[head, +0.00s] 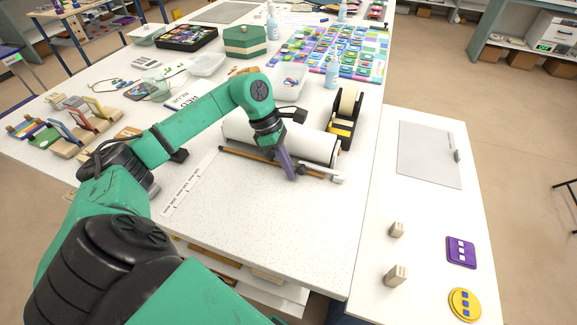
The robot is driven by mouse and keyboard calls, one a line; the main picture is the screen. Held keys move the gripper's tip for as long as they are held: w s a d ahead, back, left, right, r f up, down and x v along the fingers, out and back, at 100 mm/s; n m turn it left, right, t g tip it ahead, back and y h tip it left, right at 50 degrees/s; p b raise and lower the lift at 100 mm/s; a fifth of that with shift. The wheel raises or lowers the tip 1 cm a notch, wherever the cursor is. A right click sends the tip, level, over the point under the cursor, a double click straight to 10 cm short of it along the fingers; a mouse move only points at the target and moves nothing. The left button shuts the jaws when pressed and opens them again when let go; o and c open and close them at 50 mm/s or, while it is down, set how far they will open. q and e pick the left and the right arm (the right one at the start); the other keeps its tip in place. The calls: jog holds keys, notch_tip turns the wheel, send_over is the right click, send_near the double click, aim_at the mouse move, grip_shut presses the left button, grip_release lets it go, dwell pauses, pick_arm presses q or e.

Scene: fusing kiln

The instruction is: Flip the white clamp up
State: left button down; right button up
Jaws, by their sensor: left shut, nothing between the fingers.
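A white roll (310,144) lies across the worktop with a thin brown bar (234,152) along its front. A small white piece (336,179) sits at the right end of this bar. It may be the white clamp; its shape is too small to tell. My left gripper (289,174) points down in front of the roll, left of the white piece. Its purple fingers are shut and empty, and they hide part of the bar. Whether they touch the bar cannot be told. My right gripper is not in view.
A yellow-and-black tape dispenser (343,130) stands right of the roll. Wooden pieces with coloured levers (72,131) stand at the left. A white ruler strip (182,191) lies front left. The front worktop (280,220) is clear.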

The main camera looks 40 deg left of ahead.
pick_arm(q)
jog(key=shift+d+r, duration=0.1)
jog(key=shift+r, duration=0.8)
jog(key=shift+d+r, duration=0.15)
jog(key=shift+r, duration=0.65)
jog(key=w+d+r+p, duration=0.1)
jog(key=d+r+p, duration=0.3)
jog(key=r, duration=0.4)
jog(key=shift+w+d, duration=0.3)
jog(key=shift+d, duration=0.6)
